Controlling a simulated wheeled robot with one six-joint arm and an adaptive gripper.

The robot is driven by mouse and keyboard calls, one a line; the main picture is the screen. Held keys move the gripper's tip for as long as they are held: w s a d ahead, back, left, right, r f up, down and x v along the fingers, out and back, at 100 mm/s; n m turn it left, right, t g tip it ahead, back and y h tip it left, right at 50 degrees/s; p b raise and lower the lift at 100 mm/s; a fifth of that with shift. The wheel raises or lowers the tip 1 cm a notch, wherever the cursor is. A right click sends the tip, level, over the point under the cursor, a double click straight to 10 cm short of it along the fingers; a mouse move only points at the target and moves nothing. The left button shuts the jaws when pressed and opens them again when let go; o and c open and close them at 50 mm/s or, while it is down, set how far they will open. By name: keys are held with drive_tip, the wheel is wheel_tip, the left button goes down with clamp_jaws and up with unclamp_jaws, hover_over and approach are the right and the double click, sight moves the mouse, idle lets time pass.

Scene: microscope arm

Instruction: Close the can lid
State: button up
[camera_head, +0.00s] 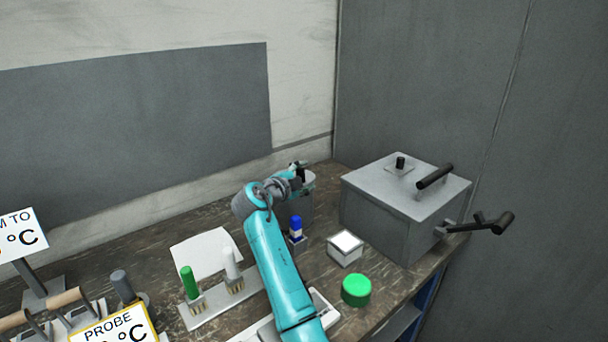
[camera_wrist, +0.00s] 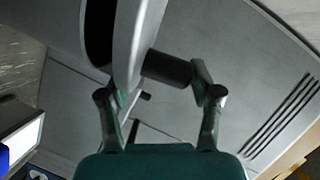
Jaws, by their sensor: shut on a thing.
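A dark knob (camera_wrist: 166,68) sticks out from the lid's right side. My gripper (camera_wrist: 158,85) is shut on the lid, with the right fingertip at the knob's end. The left fingertip's contact is partly hidden by the lid.
A grey metal box (camera_head: 400,205) with black handles stands right of the can.

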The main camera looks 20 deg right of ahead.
drive_tip(key=shift+a+f, duration=0.2)
drive_tip(key=shift+f, duration=0.3)
drive_tip(key=o, duration=1.3)
drive_tip(key=shift+w+r, duration=0.1)
drive_tip(key=shift+r, duration=0.2)
drive_tip(key=v, duration=1.2)
